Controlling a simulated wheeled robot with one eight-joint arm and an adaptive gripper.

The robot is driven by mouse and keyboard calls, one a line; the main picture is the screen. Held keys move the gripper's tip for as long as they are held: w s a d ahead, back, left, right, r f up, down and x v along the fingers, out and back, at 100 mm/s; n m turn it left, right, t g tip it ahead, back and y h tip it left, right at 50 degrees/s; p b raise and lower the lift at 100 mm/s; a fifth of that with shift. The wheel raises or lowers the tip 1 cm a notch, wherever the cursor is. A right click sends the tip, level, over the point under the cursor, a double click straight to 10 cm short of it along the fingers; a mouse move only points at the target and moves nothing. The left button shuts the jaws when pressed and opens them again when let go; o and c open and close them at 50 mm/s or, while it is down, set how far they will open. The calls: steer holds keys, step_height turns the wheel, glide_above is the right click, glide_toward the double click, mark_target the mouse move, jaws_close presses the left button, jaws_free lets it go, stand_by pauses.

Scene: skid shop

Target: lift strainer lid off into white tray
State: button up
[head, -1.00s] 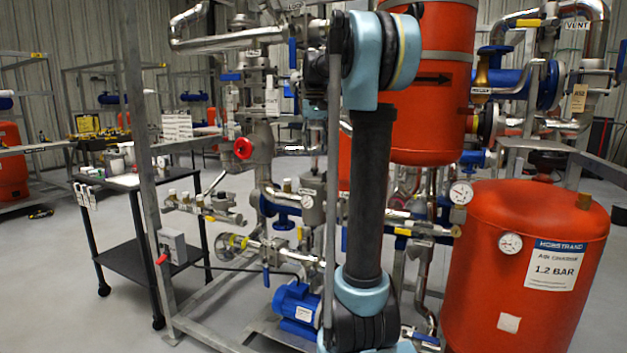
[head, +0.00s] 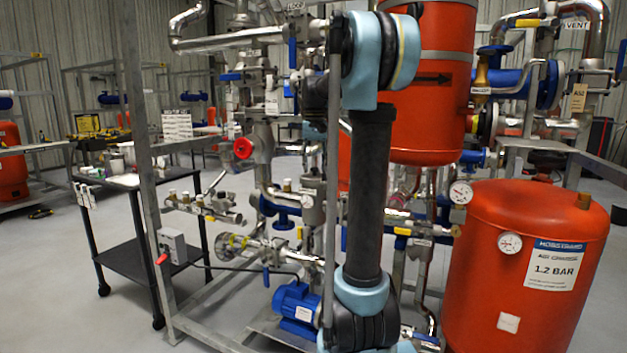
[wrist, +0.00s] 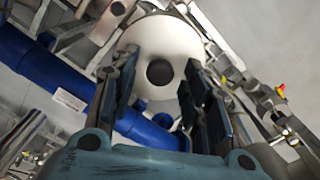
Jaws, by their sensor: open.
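In the wrist view my gripper (wrist: 160,82) is open, its two dark fingers apart with nothing held between them. Beyond and between the fingertips is a round pale disc (wrist: 158,42) with a dark round centre. It may be the strainer lid, but I cannot tell for sure, nor whether the fingers touch it. In the head view my arm stands in front of the skid, and my gripper cannot be made out there. A pale flat surface (head: 128,181) on the trolley at left may be the white tray; small items stand near it.
A black trolley (head: 130,262) stands left of the skid's grey frame post (head: 140,165). A red handwheel (head: 243,148), metal pipes and valves crowd the middle. A red tank (head: 530,260) is at right. Blue pipe (wrist: 35,65) runs beside the disc.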

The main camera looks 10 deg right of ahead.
steer(key=c, duration=0.8)
steer(key=shift+r, duration=2.1)
